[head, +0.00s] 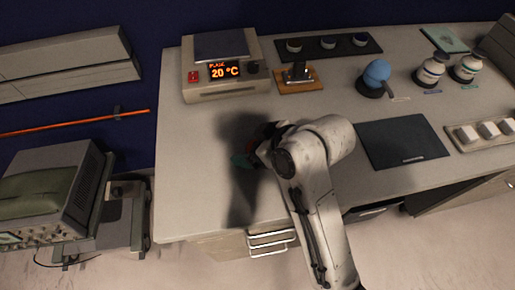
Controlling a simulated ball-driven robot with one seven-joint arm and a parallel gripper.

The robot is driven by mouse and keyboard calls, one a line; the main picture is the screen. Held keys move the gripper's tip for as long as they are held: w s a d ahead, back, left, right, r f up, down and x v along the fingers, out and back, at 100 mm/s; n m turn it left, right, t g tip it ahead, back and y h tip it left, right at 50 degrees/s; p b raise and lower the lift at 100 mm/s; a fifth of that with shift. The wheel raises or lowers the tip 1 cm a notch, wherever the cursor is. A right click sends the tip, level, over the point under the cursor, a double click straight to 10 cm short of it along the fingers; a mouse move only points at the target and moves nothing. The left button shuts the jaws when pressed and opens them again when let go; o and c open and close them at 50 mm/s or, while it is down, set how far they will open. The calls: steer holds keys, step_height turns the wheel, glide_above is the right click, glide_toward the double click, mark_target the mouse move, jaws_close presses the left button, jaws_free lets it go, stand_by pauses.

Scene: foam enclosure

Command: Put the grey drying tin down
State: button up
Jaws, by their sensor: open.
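My gripper (258,152) is over the left part of the pale bench (195,145), below the hotplate in the picture. Its jaws are open, though my wrist hides most of them. I cannot make out the grey drying tin; the gripper, wrist and dark shadow cover that spot.
A hotplate (224,88) reading 20 °C stands at the back left of the bench. A wooden stand (298,86), blue flask (376,73), white jars (431,70), dark mat (401,141) and white-block tray (487,131) lie rightward. The left bench surface is clear.

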steer(key=shift+c, duration=0.3)
steer(key=c, duration=1.1)
steer(key=shift+r, duration=0.1)
